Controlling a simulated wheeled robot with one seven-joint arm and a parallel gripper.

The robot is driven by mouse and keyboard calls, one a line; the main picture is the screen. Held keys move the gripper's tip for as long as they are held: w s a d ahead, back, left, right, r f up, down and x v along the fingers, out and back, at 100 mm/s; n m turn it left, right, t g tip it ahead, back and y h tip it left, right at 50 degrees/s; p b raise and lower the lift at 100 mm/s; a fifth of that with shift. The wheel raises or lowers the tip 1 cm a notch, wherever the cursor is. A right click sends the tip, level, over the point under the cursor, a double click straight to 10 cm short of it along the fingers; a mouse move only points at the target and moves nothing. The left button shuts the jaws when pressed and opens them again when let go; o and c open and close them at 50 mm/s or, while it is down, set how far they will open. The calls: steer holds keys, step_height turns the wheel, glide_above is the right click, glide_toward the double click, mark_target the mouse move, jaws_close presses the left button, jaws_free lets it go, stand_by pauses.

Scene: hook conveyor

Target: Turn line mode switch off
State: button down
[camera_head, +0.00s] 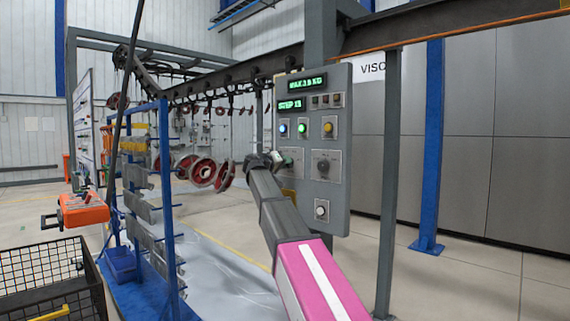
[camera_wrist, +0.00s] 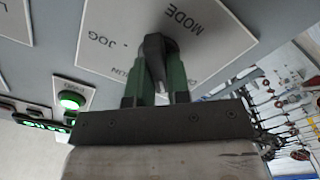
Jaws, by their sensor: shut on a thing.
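The line mode switch (camera_wrist: 154,48) is a dark knob on a light plate (camera_wrist: 110,22) lettered MODE and JOG, with other lettering partly hidden. My gripper (camera_wrist: 155,88) has its green fingers on either side of the knob and is shut on it. In the head view my gripper (camera_head: 268,160) reaches the left side of the grey control panel (camera_head: 345,110) and hides most of the switch. I cannot tell which position the knob points to.
The panel has a blue button (camera_head: 282,128), a lit green button (camera_head: 301,127), a yellow button (camera_head: 328,127), another knob (camera_head: 322,165) and a white button (camera_head: 321,208). A blue rack (camera_head: 165,200) of grey parts and a black wire basket (camera_head: 50,270) stand left. Red wheels (camera_head: 203,171) hang behind.

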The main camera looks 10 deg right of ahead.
steer(key=n, duration=0.6)
steer(key=shift+f, duration=0.15)
steer(key=shift+n, duration=0.3)
steer(key=c, duration=1.1)
jaws_free()
steer(key=shift+a, duration=0.1)
steer(key=v, duration=1)
steer(key=shift+s+a, duration=0.2)
steer(key=shift+a, duration=0.1)
